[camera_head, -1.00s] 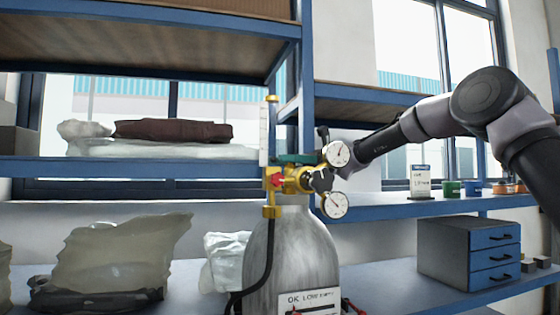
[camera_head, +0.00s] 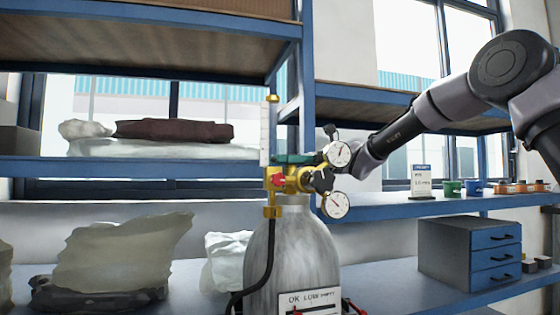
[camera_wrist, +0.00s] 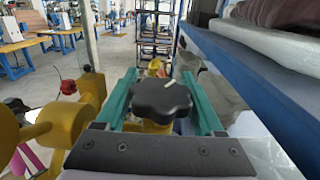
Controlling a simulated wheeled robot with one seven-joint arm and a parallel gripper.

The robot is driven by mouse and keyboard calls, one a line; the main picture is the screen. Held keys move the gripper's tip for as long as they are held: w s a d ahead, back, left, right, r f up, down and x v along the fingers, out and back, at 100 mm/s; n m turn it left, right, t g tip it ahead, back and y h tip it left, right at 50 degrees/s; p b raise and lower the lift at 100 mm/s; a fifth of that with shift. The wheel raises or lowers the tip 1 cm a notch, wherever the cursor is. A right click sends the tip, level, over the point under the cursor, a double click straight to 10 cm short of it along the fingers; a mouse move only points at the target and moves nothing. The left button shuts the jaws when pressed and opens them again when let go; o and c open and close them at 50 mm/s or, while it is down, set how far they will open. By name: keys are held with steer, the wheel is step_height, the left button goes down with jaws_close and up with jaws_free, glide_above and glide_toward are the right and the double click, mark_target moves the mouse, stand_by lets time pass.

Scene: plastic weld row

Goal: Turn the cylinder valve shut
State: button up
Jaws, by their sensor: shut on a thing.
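The grey gas cylinder (camera_head: 290,255) stands upright in the head view with a brass valve and regulator (camera_head: 292,180) on top. In the wrist view the black lobed valve knob (camera_wrist: 162,97), with a white mark, sits between the two teal fingers of my gripper (camera_wrist: 158,78). The gripper is shut on the knob. In the head view my gripper (camera_head: 293,158) reaches in from the right, its fingers partly hidden behind the upper gauge. A black lobed knob with a white mark (camera_head: 322,178) shows just below the fingers.
Two round gauges, upper (camera_head: 337,153) and lower (camera_head: 335,205), sit close to my gripper. A black hose (camera_head: 268,255) hangs down the cylinder's left. Blue shelves (camera_head: 110,167) with bags stand behind. A drawer box (camera_head: 470,250) stands at the right.

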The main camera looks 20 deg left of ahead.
steer(key=shift+w+a+m+t+y, duration=0.1)
steer(key=shift+w+m+t+y, duration=0.3)
steer(key=shift+m+t, duration=0.75)
steer(key=shift+w+a+m+t+y, duration=0.1)
steer(key=shift+m+t+y, duration=0.55)
steer(key=shift+t, duration=0.95)
steer(key=shift+w+m+t+y, duration=0.2)
steer(key=shift+m+t+y, duration=0.25)
steer(key=shift+m+t, duration=0.75)
steer(key=shift+t, duration=0.35)
steer(key=o, duration=1.4)
steer(key=shift+c, duration=0.2)
step_height(320, 180, up, 10)
